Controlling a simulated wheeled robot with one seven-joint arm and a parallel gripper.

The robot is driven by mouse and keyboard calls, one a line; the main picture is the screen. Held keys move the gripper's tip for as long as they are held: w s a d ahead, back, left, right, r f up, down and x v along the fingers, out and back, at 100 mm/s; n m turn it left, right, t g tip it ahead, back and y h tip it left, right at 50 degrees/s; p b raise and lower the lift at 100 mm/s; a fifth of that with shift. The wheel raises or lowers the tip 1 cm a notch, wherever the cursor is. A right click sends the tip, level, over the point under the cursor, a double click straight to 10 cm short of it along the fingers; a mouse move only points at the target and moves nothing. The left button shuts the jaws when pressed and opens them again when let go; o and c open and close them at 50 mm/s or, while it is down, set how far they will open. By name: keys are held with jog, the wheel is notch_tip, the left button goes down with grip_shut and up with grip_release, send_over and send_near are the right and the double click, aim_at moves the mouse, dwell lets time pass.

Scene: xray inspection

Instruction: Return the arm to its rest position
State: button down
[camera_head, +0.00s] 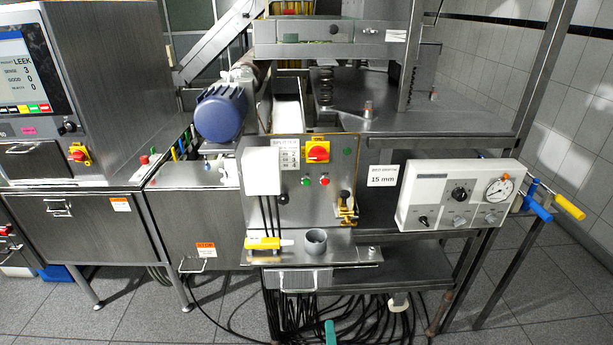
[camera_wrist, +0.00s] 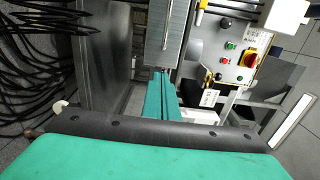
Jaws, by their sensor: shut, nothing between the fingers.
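My gripper (camera_wrist: 163,78) shows in the wrist view as two teal fingers lying close together, shut with nothing between them. Its teal and dark grey body fills the bottom of that view. In the head view only a small teal piece of my arm or gripper (camera_head: 330,333) shows at the bottom edge, below the steel shelf (camera_head: 345,256); the rest of the arm is out of view. In the wrist view the fingers point towards a steel panel, apparently with free space around them; I cannot tell the exact gap.
The shelf holds a yellow-and-white tool (camera_head: 268,243) and a grey cup (camera_head: 316,241). Above it is a control panel with a red switch (camera_head: 318,151). A white gauge box (camera_head: 459,194) is at the right. Black cables (camera_head: 330,315) hang below. Tiled floor (camera_head: 540,305) is clear at the right.

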jog(key=s+a+f+n+g+h, duration=0.1)
jog(key=s+a+f+n, duration=0.15)
jog(key=s, duration=0.65)
jog(key=s+a+f+n+g, duration=0.15)
jog(key=s+n, duration=0.25)
jog(key=s, duration=0.6)
jog(key=s+a+r+n, duration=0.2)
jog(key=s+r+n, duration=0.3)
jog(key=s, duration=0.4)
jog(key=s+a+r+n+y, duration=0.1)
jog(key=s+a+r+n, duration=0.1)
jog(key=s+r+n, duration=0.2)
jog(key=s+n, duration=0.2)
jog(key=s, duration=0.2)
jog(key=shift+s+a+r, duration=0.15)
jog(key=shift+s+r, duration=0.2)
jog(key=shift+s, duration=0.05)
jog(key=shift+n, duration=0.25)
